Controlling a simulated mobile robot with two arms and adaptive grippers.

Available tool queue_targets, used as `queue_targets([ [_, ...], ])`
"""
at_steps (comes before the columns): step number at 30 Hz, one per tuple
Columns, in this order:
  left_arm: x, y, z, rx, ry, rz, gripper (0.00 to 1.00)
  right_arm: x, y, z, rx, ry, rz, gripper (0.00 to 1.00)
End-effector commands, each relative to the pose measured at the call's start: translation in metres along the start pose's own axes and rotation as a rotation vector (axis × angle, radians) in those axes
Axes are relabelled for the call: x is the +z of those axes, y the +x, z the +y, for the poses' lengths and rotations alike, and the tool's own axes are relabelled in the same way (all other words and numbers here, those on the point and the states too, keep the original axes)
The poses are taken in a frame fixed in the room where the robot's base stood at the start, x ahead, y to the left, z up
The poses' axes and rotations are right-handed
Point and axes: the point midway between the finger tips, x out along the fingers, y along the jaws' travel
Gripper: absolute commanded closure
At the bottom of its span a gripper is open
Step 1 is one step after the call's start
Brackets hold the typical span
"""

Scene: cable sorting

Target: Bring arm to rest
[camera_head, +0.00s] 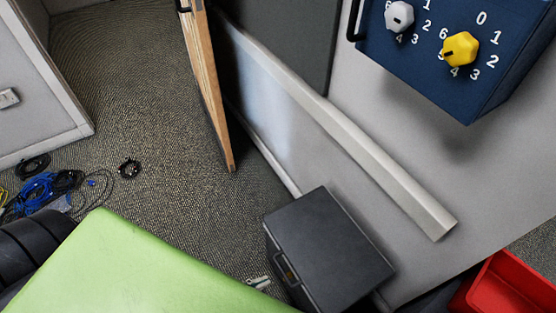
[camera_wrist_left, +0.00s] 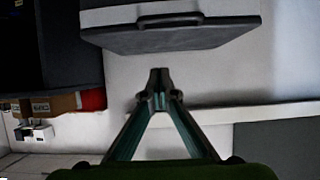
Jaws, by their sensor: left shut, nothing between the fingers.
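My left gripper (camera_wrist_left: 160,82) is in the left wrist view, with its two fingers meeting at the tips and nothing between them. In the head view only a small part of it (camera_head: 258,283) shows past the edge of a large green surface, just left of a dark grey case (camera_head: 328,250). The case has a handle on its near side; it also shows in the left wrist view (camera_wrist_left: 175,38), beyond my fingertips. I cannot tell how far the fingertips are from it. My right gripper is in neither view.
Several black and blue cables (camera_head: 45,190) lie on the carpet (camera_head: 150,90) at the left. A wooden panel edge (camera_head: 207,90) stands at the top middle. A blue box with dials (camera_head: 440,60) is at upper right, a red bin (camera_head: 508,290) at lower right. Carpet between is clear.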

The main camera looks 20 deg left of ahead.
Motion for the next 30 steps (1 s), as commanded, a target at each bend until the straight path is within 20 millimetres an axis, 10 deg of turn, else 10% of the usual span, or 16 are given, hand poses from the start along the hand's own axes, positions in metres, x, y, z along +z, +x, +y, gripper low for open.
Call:
queue_targets([
  [8,0.014,0.002,-0.006,-0.020,-0.002,-0.032,1.00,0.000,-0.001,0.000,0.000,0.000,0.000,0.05],
  [17,0.178,-0.001,-0.044,-0.215,-0.099,-0.480,1.00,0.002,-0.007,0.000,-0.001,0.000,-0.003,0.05],
  [24,0.285,-0.040,0.011,-0.249,-0.257,-0.857,1.00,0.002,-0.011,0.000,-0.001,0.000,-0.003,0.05],
  [30,0.310,-0.058,0.045,-0.231,-0.314,-0.984,1.00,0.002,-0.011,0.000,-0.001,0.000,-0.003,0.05],
])
